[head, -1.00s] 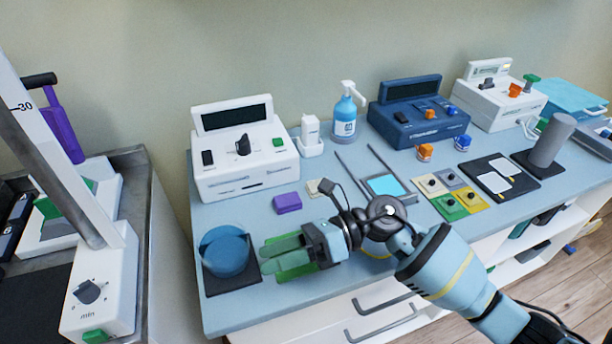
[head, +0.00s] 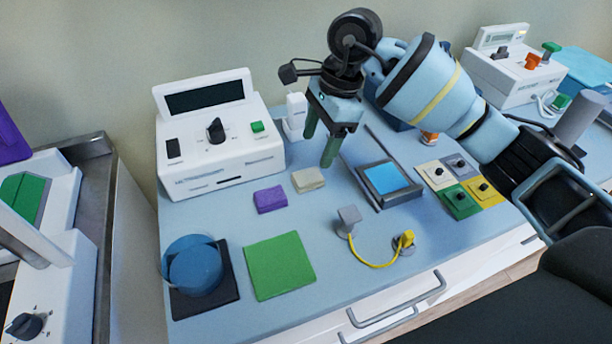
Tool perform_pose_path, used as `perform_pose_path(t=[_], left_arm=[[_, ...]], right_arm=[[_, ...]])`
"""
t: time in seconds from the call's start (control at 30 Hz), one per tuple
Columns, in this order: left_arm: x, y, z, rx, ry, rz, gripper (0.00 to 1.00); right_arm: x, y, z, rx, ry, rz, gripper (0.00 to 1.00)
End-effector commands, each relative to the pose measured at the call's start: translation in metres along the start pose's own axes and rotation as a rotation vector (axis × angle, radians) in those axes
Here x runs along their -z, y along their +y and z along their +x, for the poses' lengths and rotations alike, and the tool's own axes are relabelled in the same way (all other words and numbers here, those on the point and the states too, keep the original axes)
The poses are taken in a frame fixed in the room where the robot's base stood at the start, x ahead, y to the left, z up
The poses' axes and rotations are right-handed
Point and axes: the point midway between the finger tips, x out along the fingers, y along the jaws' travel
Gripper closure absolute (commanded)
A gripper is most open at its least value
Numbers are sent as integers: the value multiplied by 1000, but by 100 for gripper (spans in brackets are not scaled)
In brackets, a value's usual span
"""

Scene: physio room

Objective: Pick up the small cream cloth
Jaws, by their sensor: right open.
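The small cream cloth (head: 308,179) lies folded on the blue-grey counter (head: 225,220), just right of a purple folded cloth (head: 270,199). My right gripper (head: 321,150) points down above the counter with its green fingers apart. Its fingertips appear just up and to the right of the cream cloth, with nothing between them. How high they are above the counter is hard to tell. The cloth is fully visible. My left gripper is not in view.
A white control unit (head: 218,150) stands behind the cloths. A framed blue pad (head: 386,178) lies to the right. A green square (head: 280,265), a blue roll (head: 195,265) and a yellow cable (head: 372,262) are nearer the front.

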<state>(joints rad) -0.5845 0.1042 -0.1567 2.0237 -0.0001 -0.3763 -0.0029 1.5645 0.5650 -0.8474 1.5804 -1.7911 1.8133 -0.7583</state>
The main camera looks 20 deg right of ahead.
Motion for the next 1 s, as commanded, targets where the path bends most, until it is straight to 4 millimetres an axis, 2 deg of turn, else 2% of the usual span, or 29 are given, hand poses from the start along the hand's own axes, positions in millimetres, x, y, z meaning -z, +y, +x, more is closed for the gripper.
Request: perform_pose_path(t=[0.2,0.43,0.73,1.0], left_arm=[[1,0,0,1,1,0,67],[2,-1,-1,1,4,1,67],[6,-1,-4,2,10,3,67],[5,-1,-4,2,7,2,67]], right_arm=[[-1,1,22,-3,-2,-1,34],[-1,2,30,-4,-3,-1,34],[-1,5,69,-3,-4,-1,34],[-1,5,76,-2,-3,-1,34]])
